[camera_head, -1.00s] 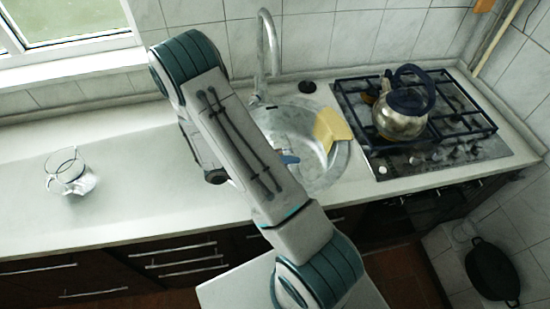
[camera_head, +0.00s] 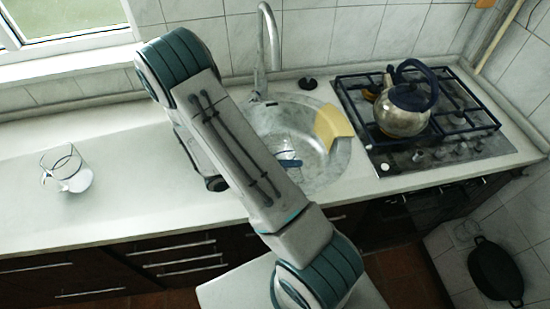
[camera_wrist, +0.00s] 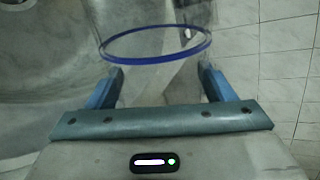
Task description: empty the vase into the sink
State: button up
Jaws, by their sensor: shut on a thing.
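The vase (camera_wrist: 155,75) is clear glass with a blue rim. In the wrist view it stands between the two blue fingers of my gripper (camera_wrist: 160,88), which is shut on it. The sink basin (camera_wrist: 40,70) fills the left of that view and wall tiles the right, so the gripper appears rolled sideways; the exact tilt of the vase is unclear. In the head view my arm hides most of the gripper. A blue part and faint clear glass show beyond the arm, over the round metal sink (camera_head: 325,178). Any contents of the vase cannot be made out.
A yellow cloth or sponge (camera_head: 332,124) lies on the sink's right rim. The tap (camera_head: 272,45) rises behind the sink. A kettle (camera_head: 403,112) stands on the hob (camera_head: 455,125) at right. A glass jug (camera_head: 68,172) stands on the left counter, which is otherwise clear.

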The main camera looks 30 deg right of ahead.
jog(key=shift+d+b, duration=0.1)
jog(key=shift+b, duration=0.25)
